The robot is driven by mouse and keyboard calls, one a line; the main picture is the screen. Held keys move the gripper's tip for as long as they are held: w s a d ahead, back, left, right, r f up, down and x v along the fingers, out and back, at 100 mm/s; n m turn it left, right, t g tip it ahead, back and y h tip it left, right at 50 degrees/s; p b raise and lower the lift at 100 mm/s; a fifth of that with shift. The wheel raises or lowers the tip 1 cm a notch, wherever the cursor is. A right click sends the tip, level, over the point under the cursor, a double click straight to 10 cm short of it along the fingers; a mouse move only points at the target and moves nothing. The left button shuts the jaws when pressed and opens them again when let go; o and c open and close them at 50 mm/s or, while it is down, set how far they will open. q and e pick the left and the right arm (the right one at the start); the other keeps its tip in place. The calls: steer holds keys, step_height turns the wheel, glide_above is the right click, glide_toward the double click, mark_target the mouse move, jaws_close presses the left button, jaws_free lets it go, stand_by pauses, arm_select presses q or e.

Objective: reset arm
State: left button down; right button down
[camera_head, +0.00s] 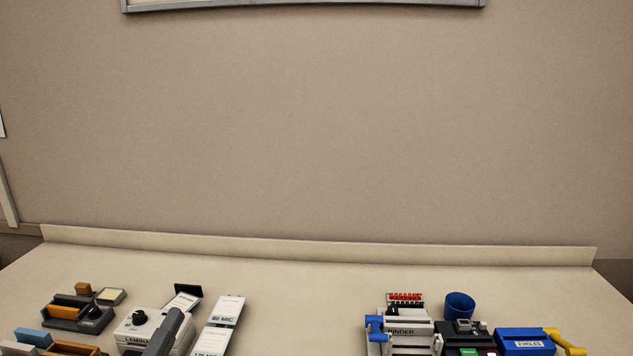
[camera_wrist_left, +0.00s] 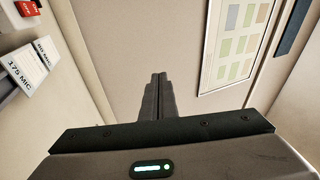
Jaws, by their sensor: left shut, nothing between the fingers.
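My left gripper (camera_head: 174,318) shows as a dark grey shape at the bottom of the head view, in front of the white laminator (camera_head: 131,337). In the left wrist view its two fingers (camera_wrist_left: 158,80) are pressed together with nothing between them. I cannot tell from the head view whether it touches the laminator. My right gripper is not in view.
The desk (camera_head: 300,290) is bare in the middle. White pouch packs (camera_head: 227,309) stand right of the laminator. A dark organizer (camera_head: 78,318) is at left. A binder machine (camera_head: 405,330), blue cup (camera_head: 460,305) and blue hole punch (camera_head: 524,342) stand at right.

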arm_select(q)
steer(key=s+a+f+n+g+y, duration=0.35)
steer(key=f+n, duration=0.35)
steer(key=f, duration=0.4)
steer(key=s+a+f+n+g+y, duration=0.2)
steer(key=s+f+n+g+y, duration=0.4)
steer(key=f, duration=0.4)
steer(key=s+d+f+n+g+h, duration=0.2)
steer(key=s+d+f+n+g, duration=0.15)
steer(key=s+f, duration=0.5)
steer(key=s+d+f+n+g+h, duration=0.2)
steer(key=s+d+f+g, duration=0.35)
steer(key=s, duration=0.55)
step_height(320, 180, down, 31)
steer(key=s+b, duration=0.2)
steer(key=s+a+f+g, duration=0.1)
steer(key=s+f, duration=0.8)
steer(key=s+a+f+g+b, duration=0.1)
steer(key=s+a+f, duration=0.1)
steer(key=s+f, duration=0.6)
steer(key=shift+s+a+f, duration=0.3)
steer(key=shift+s+f, duration=0.05)
steer(key=shift+f, duration=0.15)
